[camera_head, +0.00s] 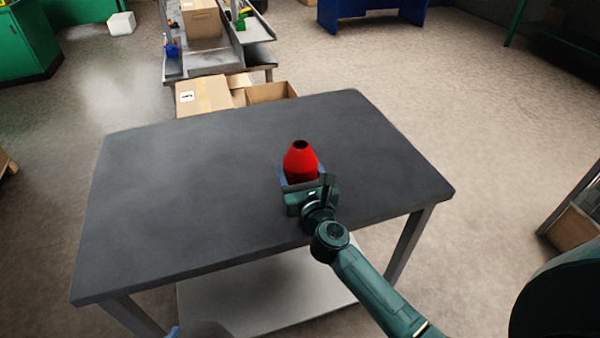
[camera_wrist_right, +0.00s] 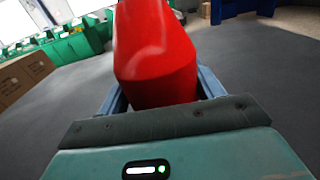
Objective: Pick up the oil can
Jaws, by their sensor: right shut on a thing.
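The red oil can (camera_head: 300,162) is upright at the right-middle of the dark table (camera_head: 190,190), its narrower dark-topped end up. My right gripper (camera_head: 302,178) reaches in from the lower right and is shut on the oil can, with a finger on each side of its lower part. In the right wrist view the oil can (camera_wrist_right: 155,55) fills the upper middle between the blue-grey fingers (camera_wrist_right: 162,92). The can's base is hidden by the gripper, so I cannot tell whether it touches the table. My left gripper is not in view.
The rest of the tabletop is bare. Cardboard boxes (camera_head: 205,95) stand just beyond its far edge, with a grey shelf rack (camera_head: 215,60) behind them. A blue bench (camera_head: 370,14) and green cabinets (camera_head: 22,42) are farther back. Open floor lies on both sides.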

